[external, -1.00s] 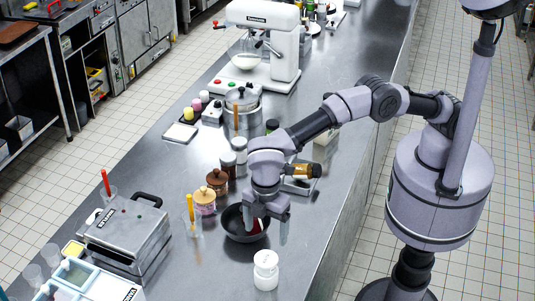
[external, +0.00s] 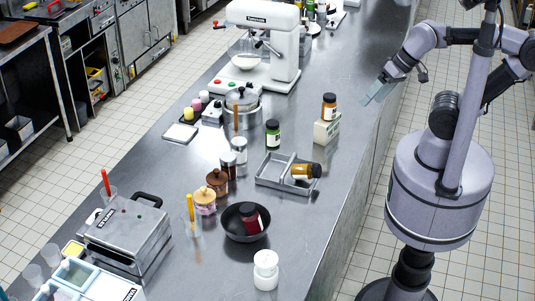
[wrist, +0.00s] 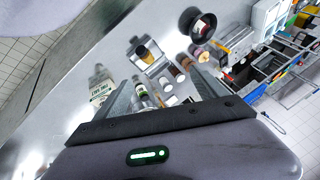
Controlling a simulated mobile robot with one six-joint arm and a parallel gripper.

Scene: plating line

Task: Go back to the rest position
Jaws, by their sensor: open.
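A black bowl (external: 233,230) holds a dark red jar (external: 250,218) near the front of the counter. The bowl also shows at the top of the wrist view (wrist: 188,33). My gripper is well away from both and touches nothing.
A grey tray (external: 267,178) holds an amber jar (external: 305,171) on its side. A green jar (external: 273,134), a white mixer (external: 262,50) and a white canister (external: 266,275) stand on the counter. The air around my gripper is clear.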

